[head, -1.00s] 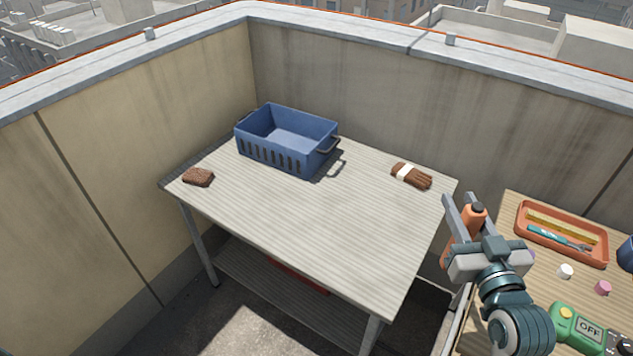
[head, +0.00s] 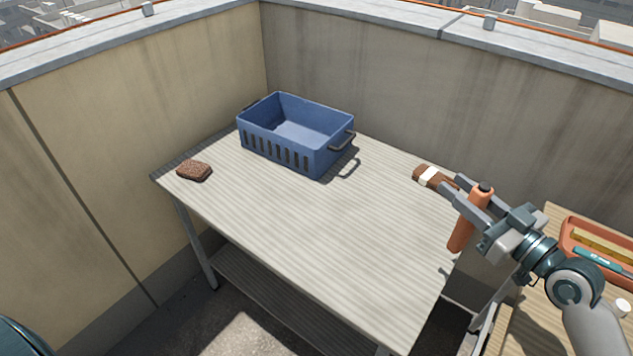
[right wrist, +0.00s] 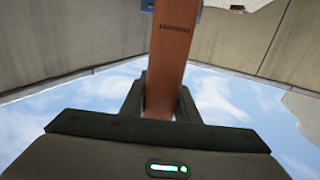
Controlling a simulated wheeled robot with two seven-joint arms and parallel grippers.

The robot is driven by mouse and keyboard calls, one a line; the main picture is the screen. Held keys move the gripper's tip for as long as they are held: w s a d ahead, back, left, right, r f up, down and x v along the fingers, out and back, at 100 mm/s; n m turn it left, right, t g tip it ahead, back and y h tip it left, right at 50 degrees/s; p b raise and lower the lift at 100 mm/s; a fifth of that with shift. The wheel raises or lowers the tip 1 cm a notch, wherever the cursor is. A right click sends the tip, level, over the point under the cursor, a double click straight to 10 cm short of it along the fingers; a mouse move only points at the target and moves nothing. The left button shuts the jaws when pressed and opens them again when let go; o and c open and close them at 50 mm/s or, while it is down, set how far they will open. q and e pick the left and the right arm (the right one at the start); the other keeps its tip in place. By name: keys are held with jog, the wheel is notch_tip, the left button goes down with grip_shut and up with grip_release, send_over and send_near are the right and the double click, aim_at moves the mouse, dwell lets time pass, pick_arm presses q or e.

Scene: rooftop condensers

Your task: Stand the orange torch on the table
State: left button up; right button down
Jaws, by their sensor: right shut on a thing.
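The orange torch (head: 463,232) is in my right gripper (head: 468,203), near the right edge of the grey slatted table (head: 300,240). The gripper is shut on its body, and the torch is close to upright, tilted a little, with its dark end up. It seems to be held above the table's right edge; the head view does not clearly show whether its lower end touches. In the right wrist view the torch (right wrist: 171,55) runs up between the two fingers. My left gripper is not in view.
A blue basket (head: 320,155) stands at the table's back. A brown sponge-like block (head: 194,170) lies at the left corner. A brown bundle with a white band (head: 427,177) lies just behind the torch. The table's middle and front are clear. An orange tray (head: 575,245) is on the right-hand bench.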

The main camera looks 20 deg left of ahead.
jog(key=shift+a, duration=0.1)
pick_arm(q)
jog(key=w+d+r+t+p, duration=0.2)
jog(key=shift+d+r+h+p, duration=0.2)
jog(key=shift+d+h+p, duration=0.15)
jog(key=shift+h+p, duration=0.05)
pick_arm(e)
jog(key=s+a+f, duration=0.2)
jog(key=a+f, duration=0.5)
jog(key=a, duration=0.4)
jog(key=shift+a, duration=0.15)
jog(key=shift+s, duration=0.1)
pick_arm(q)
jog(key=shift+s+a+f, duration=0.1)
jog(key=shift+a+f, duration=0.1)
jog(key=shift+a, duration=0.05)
pick_arm(e)
notch_tip(320, 180, down, 4)
pick_arm(q)
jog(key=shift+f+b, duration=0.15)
jog(key=shift+b, duration=0.15)
pick_arm(e)
jog(key=shift+f, duration=0.1)
